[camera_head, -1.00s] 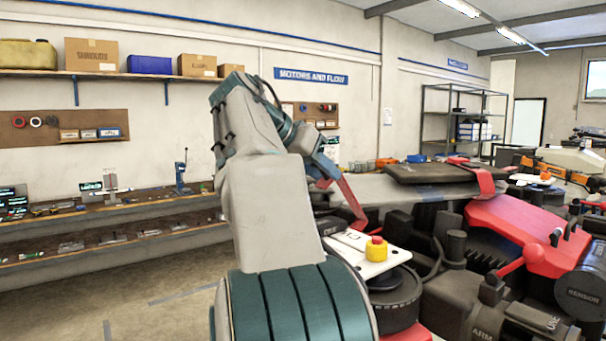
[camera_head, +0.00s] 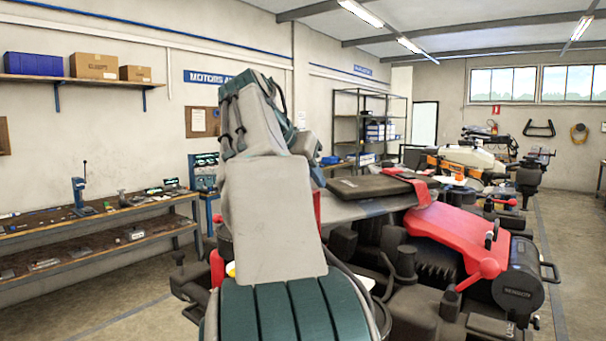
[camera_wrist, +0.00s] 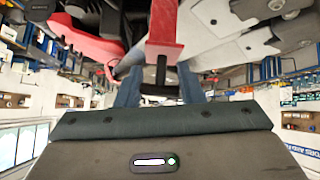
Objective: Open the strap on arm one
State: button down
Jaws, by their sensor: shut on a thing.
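In the wrist view, a red strap (camera_wrist: 164,28) comes down from the top and ends between the fingers of my gripper (camera_wrist: 158,84). The gripper is shut on the strap's end, where a dark piece shows. In the head view, my arm hides the gripper; a bit of red (camera_head: 317,205) shows just right of my arm, probably this strap. Another red strap (camera_head: 426,192) lies over the right end of a black pad (camera_head: 368,187) on the drone's grey arm (camera_head: 365,209). I cannot read which arm is arm one.
A shelving rack (camera_head: 368,125) stands behind.

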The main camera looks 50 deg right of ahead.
jog(key=shift+d, duration=0.1)
dwell(0.3)
jog(key=c, duration=1)
grip_release()
jog(key=p+v, duration=0.1)
jog(key=v, duration=1.2)
jog(key=shift+a+r, duration=0.3)
